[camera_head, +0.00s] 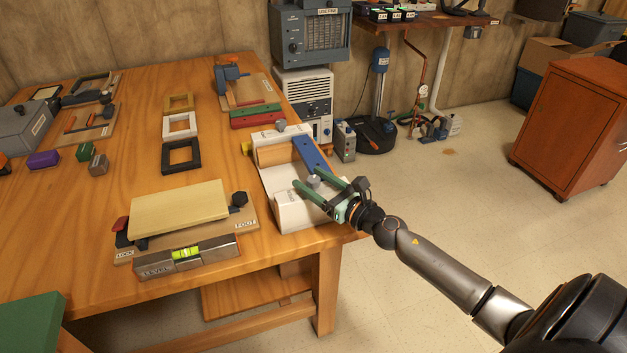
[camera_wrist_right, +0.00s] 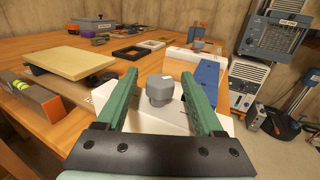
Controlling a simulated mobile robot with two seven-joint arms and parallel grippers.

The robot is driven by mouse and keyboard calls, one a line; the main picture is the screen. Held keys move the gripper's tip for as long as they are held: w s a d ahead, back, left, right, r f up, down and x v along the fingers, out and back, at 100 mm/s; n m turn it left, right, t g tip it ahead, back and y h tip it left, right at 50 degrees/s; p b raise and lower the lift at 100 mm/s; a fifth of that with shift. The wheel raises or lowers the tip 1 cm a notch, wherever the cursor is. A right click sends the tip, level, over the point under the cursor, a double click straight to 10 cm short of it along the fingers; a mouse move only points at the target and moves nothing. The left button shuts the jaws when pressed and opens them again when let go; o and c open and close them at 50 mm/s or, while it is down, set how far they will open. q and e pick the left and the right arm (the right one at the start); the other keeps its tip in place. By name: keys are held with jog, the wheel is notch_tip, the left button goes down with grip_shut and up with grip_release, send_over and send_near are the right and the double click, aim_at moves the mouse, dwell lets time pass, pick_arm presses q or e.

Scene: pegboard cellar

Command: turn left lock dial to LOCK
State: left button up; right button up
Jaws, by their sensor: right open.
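A white device (camera_head: 284,212) stands at the table's right edge with a wooden block and a blue bar on it. A grey dial (camera_head: 313,181) sits on its near part, and another grey knob (camera_head: 281,126) is at its far end. I cannot read any LOCK mark by these dials, nor the near dial's setting. My right gripper (camera_head: 311,178) is open, its green fingers on either side of the near dial. In the right wrist view the near dial (camera_wrist_right: 160,90) stands between the fingers, with gaps on both sides. My left gripper is not in view.
Left of the device is a board (camera_head: 180,208) with LOCK and FOOT labels, and a level (camera_head: 187,256) lies before it. Three square frames (camera_head: 182,155) and red and green bars (camera_head: 256,117) lie farther back.

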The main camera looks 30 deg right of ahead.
jog(key=shift+c, duration=0.2)
grip_shut()
dwell(0.3)
